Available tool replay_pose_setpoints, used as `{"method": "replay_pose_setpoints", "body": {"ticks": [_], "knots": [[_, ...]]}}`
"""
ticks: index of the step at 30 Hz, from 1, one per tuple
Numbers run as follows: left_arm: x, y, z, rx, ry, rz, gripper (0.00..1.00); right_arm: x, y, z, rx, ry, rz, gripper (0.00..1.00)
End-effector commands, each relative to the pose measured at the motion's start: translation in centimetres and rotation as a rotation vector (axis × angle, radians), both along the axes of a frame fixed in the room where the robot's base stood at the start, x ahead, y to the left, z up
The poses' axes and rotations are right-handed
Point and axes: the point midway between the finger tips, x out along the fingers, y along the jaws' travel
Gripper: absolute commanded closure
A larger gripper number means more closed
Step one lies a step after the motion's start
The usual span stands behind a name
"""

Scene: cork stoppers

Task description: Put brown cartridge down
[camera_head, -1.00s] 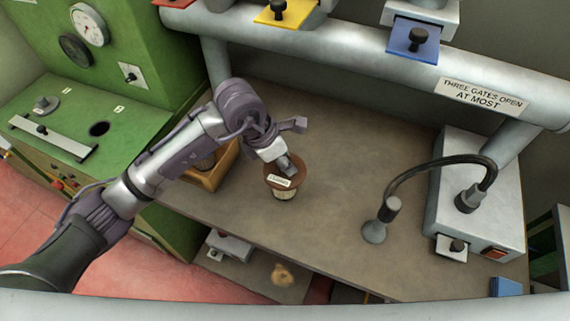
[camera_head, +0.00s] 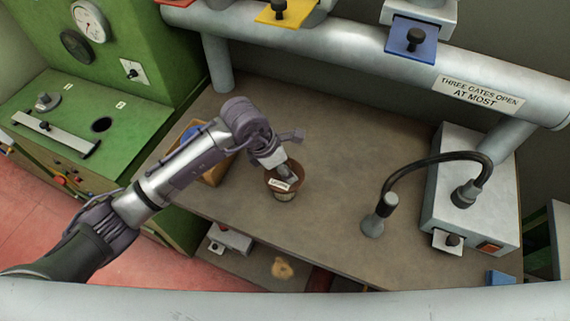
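The brown cartridge (camera_head: 284,196) is a small cup shape with a brown rim, a pale label and a light lower part. It is upright at the middle of the brown worktop (camera_head: 320,235). My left gripper (camera_head: 286,175) reaches in from the left, with its tip at the cartridge's rim and covering part of its opening. It appears shut on the cartridge, though the finger contact is partly hidden. I cannot tell whether the cartridge's base touches the worktop. My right gripper is not in view.
A wooden box (camera_head: 217,173) with something blue inside stands behind my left arm. A grey machine (camera_head: 475,200) with a bent black hose and nozzle (camera_head: 373,226) stands right. A pipe with coloured gates (camera_head: 412,42) crosses the back. The worktop right of the cartridge is clear.

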Motion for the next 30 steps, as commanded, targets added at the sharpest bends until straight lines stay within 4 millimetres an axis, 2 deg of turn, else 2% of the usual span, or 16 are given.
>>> {"method": "replay_pose_setpoints", "body": {"ticks": [6,11,24,30], "knots": [[0.0,0.0,0.1,0.000,0.000,0.000,0.42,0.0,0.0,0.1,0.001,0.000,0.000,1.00],[0.0,0.3,1.0,-0.001,-0.003,0.001,0.42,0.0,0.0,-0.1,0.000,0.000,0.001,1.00],[-1.3,3.4,9.0,0.000,-0.006,0.000,0.42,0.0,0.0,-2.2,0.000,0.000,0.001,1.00],[-1.7,4.2,11.0,0.001,-0.001,0.002,0.42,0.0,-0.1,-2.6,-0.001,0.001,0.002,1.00]]}}
